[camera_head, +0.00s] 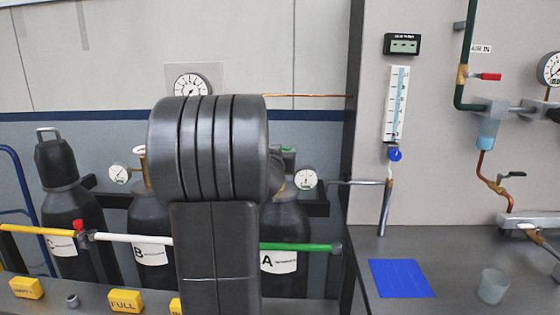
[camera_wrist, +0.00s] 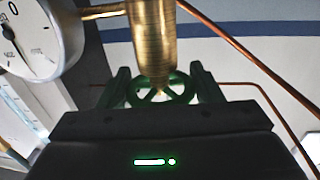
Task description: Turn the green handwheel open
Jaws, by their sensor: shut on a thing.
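The green handwheel (camera_wrist: 178,88) shows in the wrist view, below a brass valve body (camera_wrist: 154,40). My gripper (camera_wrist: 161,82) has one finger on each side of the wheel and is shut on its rim. The brass body hides part of the wheel. In the head view my own dark arm covers my gripper and most of the valve area. A small bit of green shows just right of my arm, above cylinder A (camera_head: 284,222), but I cannot tell what it is.
A round gauge (camera_wrist: 40,35) is close on the left in the wrist view, and copper pipes run nearby. In the head view, cylinder B (camera_head: 150,220) and cylinder C (camera_head: 72,210) stand to the left. A bench with a blue mat (camera_head: 401,278) is on the right.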

